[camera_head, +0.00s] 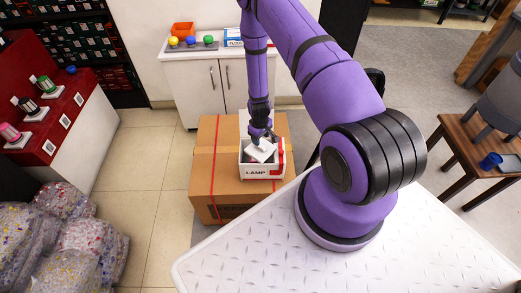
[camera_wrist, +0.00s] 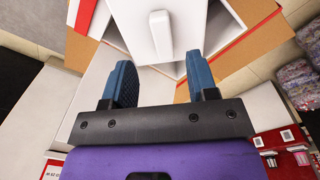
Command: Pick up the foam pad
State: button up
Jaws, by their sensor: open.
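The likely foam pad is a white squarish block (camera_head: 262,151), lying tilted in the open white LAMP box (camera_head: 262,172) in the head view. In the wrist view a white block (camera_wrist: 120,25) with a raised rounded bar on its face lies just beyond my fingertips; it appears to be the same pad. My gripper (camera_head: 262,138) is over the box, pointing down close above the pad. In the wrist view my gripper (camera_wrist: 160,68) is open, its two blue fingers apart with nothing clasped between them. Whether a finger touches the pad cannot be told.
The LAMP box stands on a brown cardboard carton (camera_head: 208,165) with red strapping. Behind it is a white cabinet (camera_head: 215,78) with coloured balls and an orange bin (camera_head: 183,30). Bags (camera_head: 75,235) fill the lower left. A wooden table (camera_head: 480,150) is at right. Tiled floor lies left.

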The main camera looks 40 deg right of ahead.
jog(key=shift+a+f, duration=0.1)
jog(key=shift+f, duration=2.55)
grip_shut()
jog(key=shift+r, duration=0.15)
jog(key=shift+r, duration=0.3)
jog(key=r, duration=0.3)
jog(key=shift+s, duration=0.2)
jog(key=s+a+r, duration=0.1)
jog(key=s+a, duration=0.3)
jog(key=s, duration=1.1)
jog(key=shift+a, duration=0.15)
